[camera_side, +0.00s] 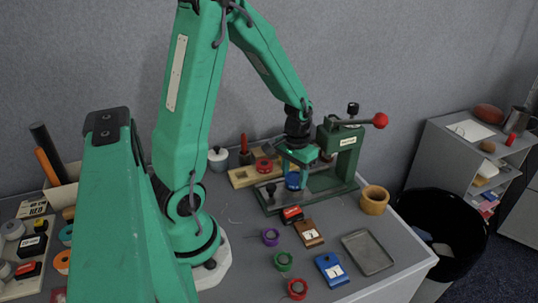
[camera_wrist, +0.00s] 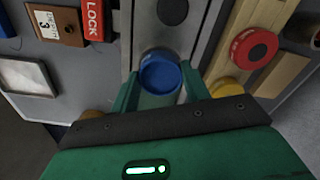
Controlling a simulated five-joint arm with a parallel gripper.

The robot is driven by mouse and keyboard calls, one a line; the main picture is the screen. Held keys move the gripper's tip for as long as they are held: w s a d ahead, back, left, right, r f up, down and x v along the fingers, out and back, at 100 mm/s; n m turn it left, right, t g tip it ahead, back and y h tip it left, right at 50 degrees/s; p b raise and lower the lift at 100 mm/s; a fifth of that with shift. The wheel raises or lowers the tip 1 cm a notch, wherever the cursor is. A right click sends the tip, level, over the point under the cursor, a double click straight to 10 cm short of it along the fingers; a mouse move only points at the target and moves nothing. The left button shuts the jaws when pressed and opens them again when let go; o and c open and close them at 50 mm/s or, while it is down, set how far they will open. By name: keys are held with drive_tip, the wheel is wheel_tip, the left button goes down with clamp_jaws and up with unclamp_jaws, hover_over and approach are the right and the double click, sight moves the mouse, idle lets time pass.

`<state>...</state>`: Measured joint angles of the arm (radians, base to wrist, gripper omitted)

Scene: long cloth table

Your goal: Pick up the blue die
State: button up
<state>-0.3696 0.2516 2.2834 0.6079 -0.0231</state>
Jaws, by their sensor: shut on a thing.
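The blue die (camera_side: 292,182) is a round blue disc at the green press (camera_side: 342,150), over its metal base. In the wrist view the blue die (camera_wrist: 160,74) sits between my two green fingers, with its round top facing the camera. My gripper (camera_side: 294,170) points down beside the press, and its fingers (camera_wrist: 160,88) are shut on the blue die. I cannot tell whether the die still touches the press base.
A wooden rack (camera_side: 252,175) holds a red die (camera_wrist: 254,48) and a yellow die (camera_wrist: 222,88). The press lever ends in a red knob (camera_side: 380,120). A red LOCK block (camera_side: 292,214), brown block (camera_side: 308,233), grey tray (camera_side: 368,252) and wooden cup (camera_side: 374,200) stand nearby.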

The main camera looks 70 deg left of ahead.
sight(295, 178)
drive_tip(key=shift+r, duration=0.6)
wheel_tip(295, 178, up, 3)
drive_tip(key=shift+d+f, duration=0.1)
drive_tip(key=s+d+r, duration=0.2)
drive_tip(key=d+r, duration=0.4)
drive_tip(key=d, duration=0.5)
drive_tip(key=shift+d+r, duration=0.15)
drive_tip(key=shift+r, duration=0.25)
drive_tip(key=s+a+n, duration=0.3)
drive_tip(key=a+n, duration=0.3)
drive_tip(key=n, duration=0.3)
drive_tip(key=s+a+n, duration=0.2)
drive_tip(key=a+n, duration=0.4)
drive_tip(key=n, duration=0.3)
drive_tip(key=shift+s+f, duration=0.3)
drive_tip(key=shift+s, duration=0.1)
